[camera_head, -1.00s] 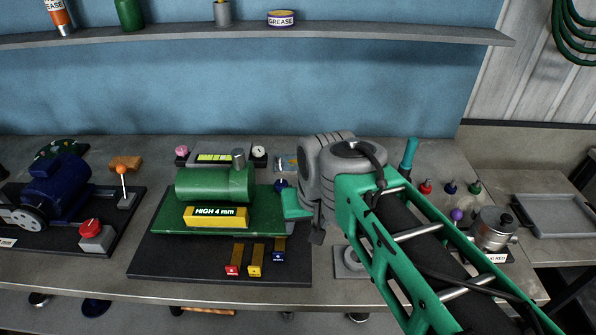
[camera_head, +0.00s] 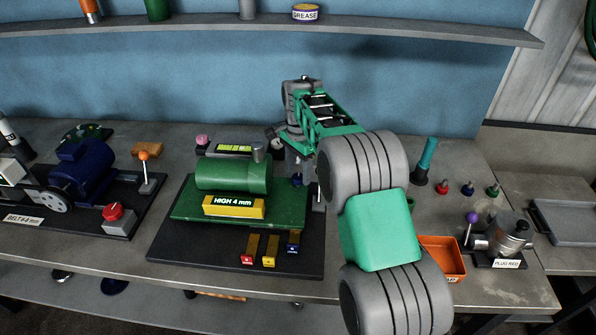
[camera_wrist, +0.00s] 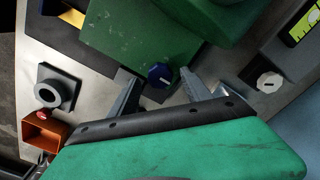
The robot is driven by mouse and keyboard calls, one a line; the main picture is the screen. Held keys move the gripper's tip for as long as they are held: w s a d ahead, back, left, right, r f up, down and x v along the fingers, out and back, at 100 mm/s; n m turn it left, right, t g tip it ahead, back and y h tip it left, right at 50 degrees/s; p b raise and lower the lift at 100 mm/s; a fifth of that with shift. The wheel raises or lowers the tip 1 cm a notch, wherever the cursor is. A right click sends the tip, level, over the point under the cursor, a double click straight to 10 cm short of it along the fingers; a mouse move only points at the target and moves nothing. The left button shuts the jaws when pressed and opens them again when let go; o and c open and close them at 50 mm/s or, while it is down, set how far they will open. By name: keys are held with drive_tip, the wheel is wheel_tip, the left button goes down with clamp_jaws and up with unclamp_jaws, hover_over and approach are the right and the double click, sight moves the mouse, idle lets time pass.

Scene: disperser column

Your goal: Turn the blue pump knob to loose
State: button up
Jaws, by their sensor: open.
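The blue pump knob (camera_wrist: 160,75) is at the end of the green pump base (camera_wrist: 125,35), with a pale mark on its face. It also shows small and partly covered in the head view (camera_head: 297,180), at the right end of the green pump (camera_head: 232,176). My gripper (camera_wrist: 162,88) is open in the wrist view, one finger on each side of the knob. I cannot tell whether either finger touches it. In the head view my arm reaches in from the right and hides most of the gripper.
A yellow block labelled HIGH 4 mm (camera_head: 234,206) sits on the pump's front. A white knob (camera_wrist: 269,82) lies beyond the right finger. An orange bin (camera_head: 442,260) is right of my arm. Red, blue and yellow tagged blocks (camera_head: 270,250) stand in front.

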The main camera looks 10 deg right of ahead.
drive_tip(key=shift+f, duration=0.75)
drive_tip(key=shift+c, duration=0.4)
clamp_jaws()
